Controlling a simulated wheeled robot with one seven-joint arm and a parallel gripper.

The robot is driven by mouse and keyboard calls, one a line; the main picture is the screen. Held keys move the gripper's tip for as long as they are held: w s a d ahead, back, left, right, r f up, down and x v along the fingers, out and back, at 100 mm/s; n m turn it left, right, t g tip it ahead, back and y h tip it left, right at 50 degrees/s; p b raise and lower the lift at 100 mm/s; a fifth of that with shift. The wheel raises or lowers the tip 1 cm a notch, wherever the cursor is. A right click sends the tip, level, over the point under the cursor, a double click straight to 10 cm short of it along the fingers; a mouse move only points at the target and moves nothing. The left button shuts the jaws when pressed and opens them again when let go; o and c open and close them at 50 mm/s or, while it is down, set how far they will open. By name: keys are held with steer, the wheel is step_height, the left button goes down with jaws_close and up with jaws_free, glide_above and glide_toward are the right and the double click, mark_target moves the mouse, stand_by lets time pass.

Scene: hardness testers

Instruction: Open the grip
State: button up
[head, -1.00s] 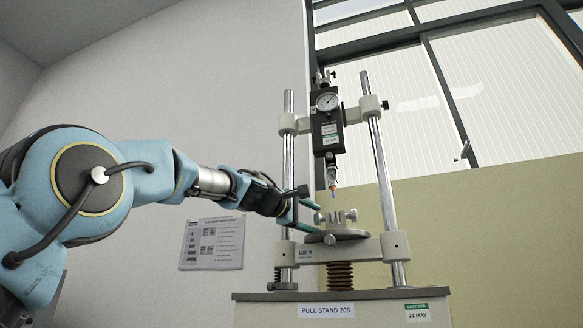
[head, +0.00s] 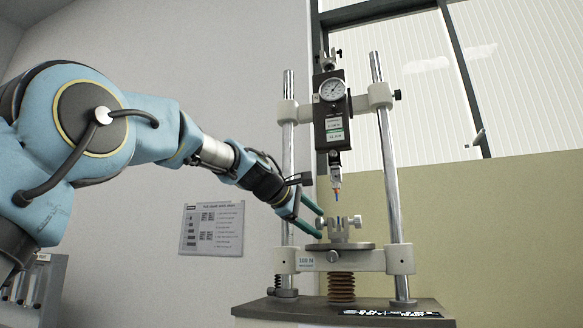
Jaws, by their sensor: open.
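The pull stand (head: 395,180) has a metal grip (head: 355,222) on the round plate (head: 350,245) of its lower crosshead, with screw knobs at its sides. A small blue piece shows between the jaws of this grip. An upper grip (head: 337,178) hangs from the dark force gauge (head: 332,112), with an orange and blue tip (head: 337,193) pointing down, above and apart from the lower grip. My gripper (head: 318,217) has teal fingers, spread open, at the left side of the lower grip. Whether a finger touches the left knob I cannot tell.
The two chrome columns (head: 289,150) stand close to my gripper; the left one is behind my fingers. The stand's base top (head: 385,305) lies below. A printed notice (head: 212,229) hangs on the wall at left. A rack (head: 35,285) shows at lower left.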

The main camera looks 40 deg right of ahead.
steer(key=shift+w+d+r+n+g+y+p, duration=0.2)
steer(key=shift+y+p, duration=0.5)
steer(key=shift+p, duration=1.75)
steer(key=shift+s+a+r+n+g+y+p, duration=0.1)
steer(key=shift+r+n+g+y+p, duration=0.45)
steer(key=shift+p, duration=1.9)
steer(key=shift+w+d+f+m+g+y+p, duration=0.15)
steer(key=shift+y+p, duration=0.7)
steer(key=shift+p, duration=1.6)
steer(key=shift+a+r+y+p, duration=0.1)
steer(key=shift+y+p, duration=0.2)
steer(key=shift+p, duration=0.55)
steer(key=b+v, duration=0.3)
steer(key=v, duration=0.7)
steer(key=shift+a, duration=0.2)
